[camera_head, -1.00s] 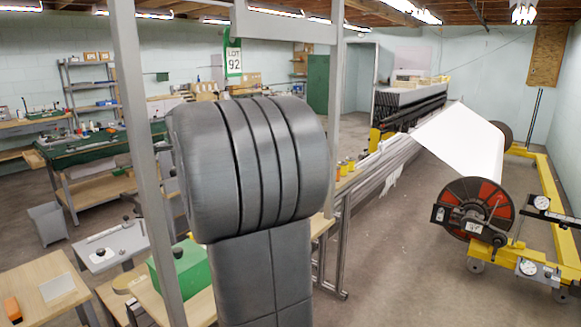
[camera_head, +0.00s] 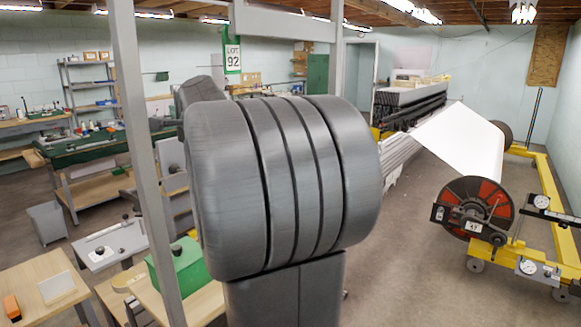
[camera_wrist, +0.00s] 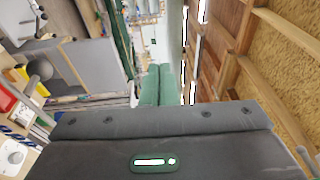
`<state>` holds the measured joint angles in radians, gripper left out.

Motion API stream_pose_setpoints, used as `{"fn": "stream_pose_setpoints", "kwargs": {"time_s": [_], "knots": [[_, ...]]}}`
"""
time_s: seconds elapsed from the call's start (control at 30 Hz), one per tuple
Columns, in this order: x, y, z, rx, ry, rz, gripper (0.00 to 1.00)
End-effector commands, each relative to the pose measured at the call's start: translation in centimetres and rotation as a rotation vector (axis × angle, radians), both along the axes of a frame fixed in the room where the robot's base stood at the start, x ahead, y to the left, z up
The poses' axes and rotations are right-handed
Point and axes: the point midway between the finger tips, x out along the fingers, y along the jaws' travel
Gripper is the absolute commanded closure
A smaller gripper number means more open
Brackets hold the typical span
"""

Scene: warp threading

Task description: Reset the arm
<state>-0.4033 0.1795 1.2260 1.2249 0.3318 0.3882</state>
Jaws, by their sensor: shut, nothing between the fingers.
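My arm's thick grey ribbed joint (camera_head: 285,185) fills the middle of the head view, with a grey link below it and part of another link showing behind its upper left. My gripper is not visible in the head view. In the wrist view my gripper (camera_wrist: 158,72) shows beyond its dark grey body as two greenish fingers side by side. They are shut with nothing between them. The wrist picture is turned on its side, with wooden ceiling beams along its right.
A grey metal frame (camera_head: 142,150) stands close around the arm. A green box (camera_head: 180,268) sits on a wooden bench at lower left. A yellow-framed machine with a red-and-black reel (camera_head: 472,207) and white sheet (camera_head: 462,137) stands right. Open floor (camera_head: 405,270) lies between.

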Motion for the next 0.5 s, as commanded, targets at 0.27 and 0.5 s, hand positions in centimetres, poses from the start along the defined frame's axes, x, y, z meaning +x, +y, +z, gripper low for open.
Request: {"fn": "stream_pose_setpoints", "kwargs": {"time_s": [0.27,0.5], "knots": [[-0.8,-1.0,1.1,0.009,-0.008,0.000,1.00],[-0.9,-1.1,1.2,0.009,-0.006,0.001,1.00]]}}
